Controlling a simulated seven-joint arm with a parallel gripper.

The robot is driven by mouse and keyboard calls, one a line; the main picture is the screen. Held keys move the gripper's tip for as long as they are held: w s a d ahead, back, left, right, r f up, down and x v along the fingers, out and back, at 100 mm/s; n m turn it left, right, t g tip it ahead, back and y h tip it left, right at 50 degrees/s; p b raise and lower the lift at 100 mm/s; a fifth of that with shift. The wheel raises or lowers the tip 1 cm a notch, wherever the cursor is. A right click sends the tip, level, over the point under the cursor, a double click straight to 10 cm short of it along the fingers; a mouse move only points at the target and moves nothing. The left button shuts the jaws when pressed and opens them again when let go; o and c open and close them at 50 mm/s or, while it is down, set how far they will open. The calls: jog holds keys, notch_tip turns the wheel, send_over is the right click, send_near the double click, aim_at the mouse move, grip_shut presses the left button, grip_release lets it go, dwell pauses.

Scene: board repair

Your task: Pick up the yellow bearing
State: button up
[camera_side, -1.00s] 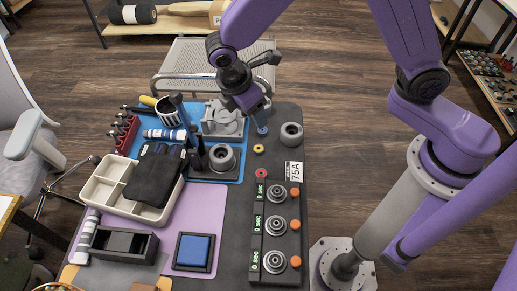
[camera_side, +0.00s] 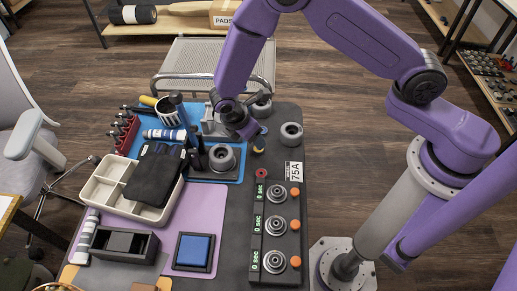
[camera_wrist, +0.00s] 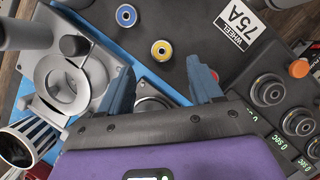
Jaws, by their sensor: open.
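The yellow bearing (camera_wrist: 162,50) lies flat on the dark mat in the wrist view, a yellow ring with a grey centre. In the side view the yellow bearing (camera_side: 259,150) is partly covered by my gripper. My gripper (camera_wrist: 160,66) is open and empty, its two blue fingers spread wide. The bearing appears just beyond the fingertips, between their lines, and not touched. In the side view my gripper (camera_side: 258,136) hangs low over the mat by the bearing; its exact height above the bearing cannot be told.
A blue bearing (camera_wrist: 126,15) lies near the yellow one, and a red bearing (camera_side: 261,173) lies nearer the front. A grey wheel (camera_side: 291,134) stands to the right. A grey fixture (camera_wrist: 75,82) is close on the left. A 75A label (camera_side: 294,171) lies on the mat.

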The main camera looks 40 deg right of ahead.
jog(key=shift+x, duration=3.4)
jog(key=shift+s+a, duration=0.1)
jog(key=shift+a, duration=0.1)
jog(key=c, duration=1.1)
